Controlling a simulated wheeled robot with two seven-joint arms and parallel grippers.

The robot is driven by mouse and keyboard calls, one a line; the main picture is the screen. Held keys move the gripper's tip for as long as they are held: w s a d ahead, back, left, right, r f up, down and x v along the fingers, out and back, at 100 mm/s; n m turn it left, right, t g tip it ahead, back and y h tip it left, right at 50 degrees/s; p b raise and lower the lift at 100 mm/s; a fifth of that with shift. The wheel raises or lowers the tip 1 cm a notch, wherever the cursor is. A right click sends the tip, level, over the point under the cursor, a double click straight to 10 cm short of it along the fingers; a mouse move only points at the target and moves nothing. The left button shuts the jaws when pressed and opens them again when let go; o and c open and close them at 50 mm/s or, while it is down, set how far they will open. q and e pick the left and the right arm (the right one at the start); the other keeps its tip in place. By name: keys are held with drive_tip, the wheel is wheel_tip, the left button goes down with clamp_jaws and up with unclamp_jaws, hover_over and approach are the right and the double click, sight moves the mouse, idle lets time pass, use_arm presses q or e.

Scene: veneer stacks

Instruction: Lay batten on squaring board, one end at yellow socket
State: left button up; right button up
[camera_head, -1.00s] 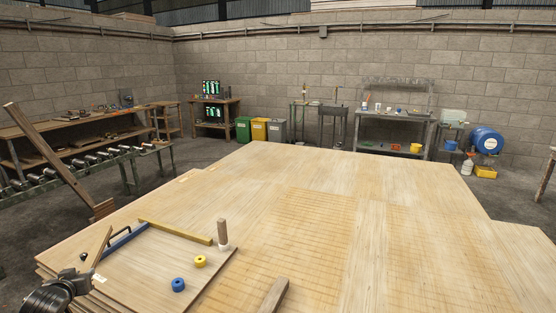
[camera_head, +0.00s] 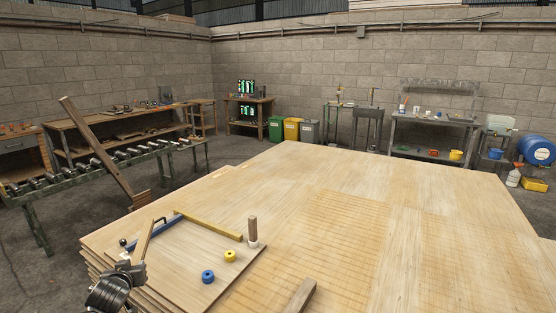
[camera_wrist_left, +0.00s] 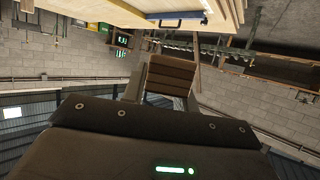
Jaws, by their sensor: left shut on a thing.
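The squaring board (camera_head: 185,262) lies at the near left of the veneer stack, with a yellow strip (camera_head: 210,227) and a blue strip (camera_head: 145,232) along its edges. A yellow socket (camera_head: 230,255) and a blue socket (camera_head: 208,276) are on it. My left gripper (camera_head: 134,266) is at the board's left near edge, shut on a wooden batten (camera_head: 146,238) that stands tilted up from the jaws. Whether the batten touches the board I cannot tell. My right gripper is not in view.
An upright wooden peg (camera_head: 253,230) stands at the board's right corner. A loose wooden piece (camera_head: 301,297) lies at the near edge. A roller conveyor (camera_head: 110,165) with a leaning beam (camera_head: 98,150) stands at the left.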

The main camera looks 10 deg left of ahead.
use_arm(q)
drive_tip(key=w+d+r+m+h, duration=0.1)
drive_tip(key=d+r, duration=0.2)
drive_tip(key=d, duration=0.4)
drive_tip(key=d+r+m+t+h, duration=0.1)
drive_tip(key=d+r+h, duration=0.1)
drive_tip(key=d, duration=0.4)
drive_tip(key=w+d+r+m+h, duration=0.1)
drive_tip(key=d+r, duration=0.2)
drive_tip(key=d, duration=0.4)
drive_tip(key=s+d+r+m+h, duration=0.1)
drive_tip(key=s+d+r, duration=0.2)
drive_tip(key=d+r, duration=0.3)
drive_tip(key=s+d+r+m+h, duration=0.1)
drive_tip(key=s+d+r, duration=0.2)
drive_tip(key=d+r, duration=0.3)
drive_tip(key=shift+s+d, duration=0.25)
drive_tip(key=shift+d, duration=0.2)
